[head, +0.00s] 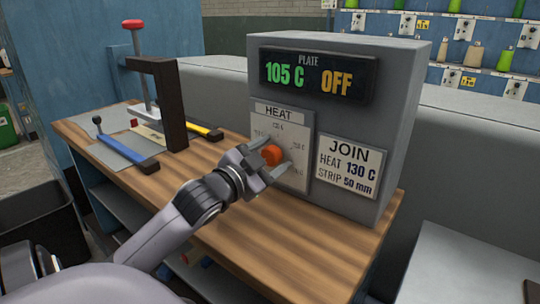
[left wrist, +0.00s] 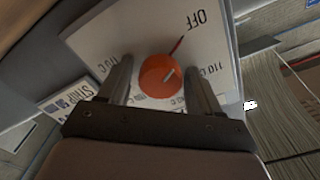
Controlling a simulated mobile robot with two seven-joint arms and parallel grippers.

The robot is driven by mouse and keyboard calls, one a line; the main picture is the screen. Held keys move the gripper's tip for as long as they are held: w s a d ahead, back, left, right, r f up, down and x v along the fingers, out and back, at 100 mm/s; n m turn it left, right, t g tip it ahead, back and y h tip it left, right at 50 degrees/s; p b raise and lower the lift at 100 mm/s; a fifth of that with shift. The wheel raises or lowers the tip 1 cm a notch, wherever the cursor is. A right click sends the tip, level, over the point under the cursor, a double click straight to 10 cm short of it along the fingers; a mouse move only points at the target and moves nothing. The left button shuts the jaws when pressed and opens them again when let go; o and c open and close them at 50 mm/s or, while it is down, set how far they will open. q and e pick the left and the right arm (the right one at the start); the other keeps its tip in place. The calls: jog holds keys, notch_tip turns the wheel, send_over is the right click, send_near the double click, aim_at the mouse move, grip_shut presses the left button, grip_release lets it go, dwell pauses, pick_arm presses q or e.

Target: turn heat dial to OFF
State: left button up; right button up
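The orange heat dial (head: 271,155) is on the white HEAT panel (head: 295,128) of a grey control box (head: 400,120). Its display (head: 315,77) reads PLATE 105 C and OFF. My left gripper (head: 273,158) reaches the dial from the lower left. In the left wrist view, its two fingers (left wrist: 160,85) stand apart on either side of the dial (left wrist: 157,80), with narrow gaps visible; contact is not clear. A white mark on the dial points up and right, roughly toward the red line and the OFF label (left wrist: 197,20). My right gripper is not in view.
The box stands on a wooden bench (head: 240,230). A red-knobbed clamp (head: 135,60), dark frame (head: 165,100), blue-handled tool (head: 130,150) and yellow tool (head: 207,132) are at the left. A JOIN card (head: 349,165) reads HEAT 130 C, STRIP 50 mm.

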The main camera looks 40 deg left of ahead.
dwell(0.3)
pick_arm(q)
jog(key=s, duration=0.7)
jog(key=shift+d, duration=0.4)
dwell(0.4)
